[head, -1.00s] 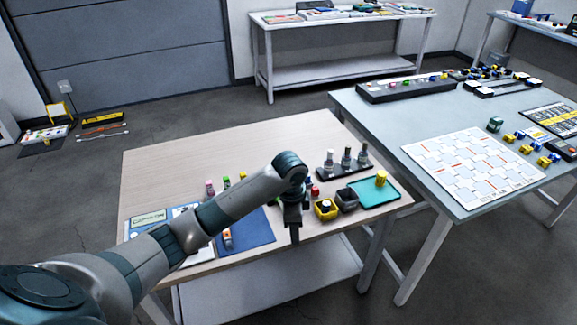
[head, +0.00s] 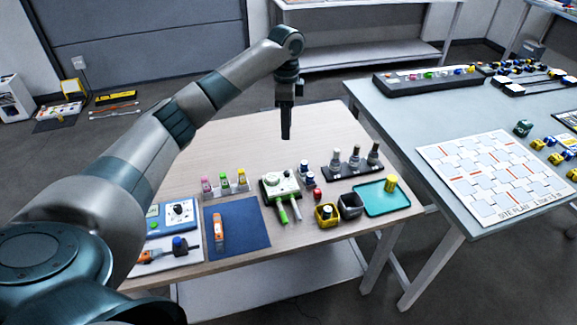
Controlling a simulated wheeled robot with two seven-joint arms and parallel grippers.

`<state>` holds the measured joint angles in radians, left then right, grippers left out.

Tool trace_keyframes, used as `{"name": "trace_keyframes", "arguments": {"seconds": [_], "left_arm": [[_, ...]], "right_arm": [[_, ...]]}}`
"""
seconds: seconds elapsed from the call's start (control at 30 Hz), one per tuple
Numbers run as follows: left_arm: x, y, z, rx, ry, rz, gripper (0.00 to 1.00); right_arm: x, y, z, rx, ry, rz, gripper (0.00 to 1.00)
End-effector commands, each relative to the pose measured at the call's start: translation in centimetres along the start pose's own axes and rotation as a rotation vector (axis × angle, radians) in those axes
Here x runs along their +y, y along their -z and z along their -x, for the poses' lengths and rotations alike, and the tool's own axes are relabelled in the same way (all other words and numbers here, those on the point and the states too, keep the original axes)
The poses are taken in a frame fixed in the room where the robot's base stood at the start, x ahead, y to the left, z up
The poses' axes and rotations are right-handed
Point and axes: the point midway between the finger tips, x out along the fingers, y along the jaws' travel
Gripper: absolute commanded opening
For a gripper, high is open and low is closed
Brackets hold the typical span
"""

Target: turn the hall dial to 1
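My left gripper (head: 286,133) points down, raised above the back part of the wooden table, clear of the objects there. Its fingers show as one dark narrow shape, so I cannot tell whether they are open. A white and blue box with a round dark dial (head: 180,211) lies at the table's front left. A pale device with a round knob (head: 281,180) and two green-tipped leads sits mid-table. I cannot tell which of these carries the hall dial, and no dial numbers are readable. My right gripper is not in view.
A blue mat (head: 240,238) holds an orange tool (head: 218,230). Small bottles (head: 224,183) stand behind it. A bottle rack (head: 351,166), yellow bin (head: 326,216), dark bin (head: 350,206) and teal tray (head: 378,203) fill the right side. The table's back is clear.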

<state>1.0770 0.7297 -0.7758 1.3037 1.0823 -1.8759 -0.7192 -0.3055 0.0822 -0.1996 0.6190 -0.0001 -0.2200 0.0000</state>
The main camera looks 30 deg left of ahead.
Motion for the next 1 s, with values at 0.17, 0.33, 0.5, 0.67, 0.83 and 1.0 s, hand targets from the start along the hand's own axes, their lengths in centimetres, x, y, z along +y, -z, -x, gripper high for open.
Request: {"name": "trace_keyframes", "arguments": {"seconds": [0.17, 0.33, 0.5, 0.67, 0.83, 1.0], "left_arm": [[0.0, 0.0, -0.1, 0.0, 0.0, 0.0, 0.36], [0.0, 0.0, -0.7, -0.001, -0.001, 0.0, 0.36], [0.1, 0.0, -2.3, -0.001, -0.001, 0.0, 0.36], [0.1, 0.0, -4.8, -0.001, -0.003, 0.0, 0.36], [0.1, 0.1, -7.8, -0.002, -0.002, 0.001, 0.36], [0.1, 0.0, -10.9, -0.002, -0.003, 0.001, 0.36]], "right_arm": [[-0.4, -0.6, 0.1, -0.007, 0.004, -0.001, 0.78], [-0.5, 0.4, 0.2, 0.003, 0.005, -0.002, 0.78], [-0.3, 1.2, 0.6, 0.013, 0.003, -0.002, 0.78], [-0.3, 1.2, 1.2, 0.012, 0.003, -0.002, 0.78], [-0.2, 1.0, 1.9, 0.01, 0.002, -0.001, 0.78], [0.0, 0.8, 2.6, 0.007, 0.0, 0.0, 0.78]]}}
